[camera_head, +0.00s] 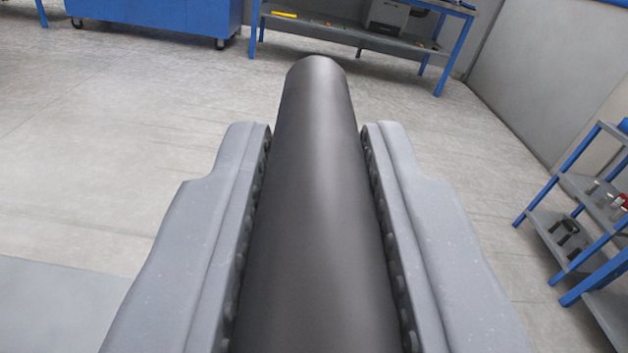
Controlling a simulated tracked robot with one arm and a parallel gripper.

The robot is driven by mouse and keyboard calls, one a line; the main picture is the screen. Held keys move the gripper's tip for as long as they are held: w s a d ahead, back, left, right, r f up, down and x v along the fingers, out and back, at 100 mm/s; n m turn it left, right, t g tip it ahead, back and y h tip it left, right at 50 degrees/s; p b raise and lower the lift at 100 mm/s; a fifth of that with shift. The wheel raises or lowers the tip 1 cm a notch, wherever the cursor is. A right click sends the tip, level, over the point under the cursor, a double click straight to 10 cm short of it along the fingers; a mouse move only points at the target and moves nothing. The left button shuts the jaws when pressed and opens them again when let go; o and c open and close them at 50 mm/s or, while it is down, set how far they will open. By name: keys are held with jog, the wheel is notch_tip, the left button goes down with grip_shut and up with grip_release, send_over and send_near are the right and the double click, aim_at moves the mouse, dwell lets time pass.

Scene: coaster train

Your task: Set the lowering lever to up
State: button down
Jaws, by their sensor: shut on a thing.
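A thick dark grey, round-ended bar (315,200), which looks like the lowering lever's handle, runs from the bottom edge up the middle of the view. My gripper (317,135) has one grey finger on each side of it, with the padded inner faces against the bar. It is shut on the bar. The bar's rounded end reaches past the fingertips. The rest of the lever and its mount are out of view, so I cannot tell its setting.
A blue wheeled cabinet (155,18) and a blue-framed workbench (350,38) stand at the back. A blue shelf unit (590,205) with small parts stands on the right by a grey wall (560,75). The concrete floor (110,140) between is clear.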

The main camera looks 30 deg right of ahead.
jog(key=shift+a, duration=0.15)
jog(key=c, duration=1.3)
grip_release()
jog(key=shift+o, duration=0.2)
jog(key=v, duration=1.3)
jog(key=shift+s, duration=0.35)
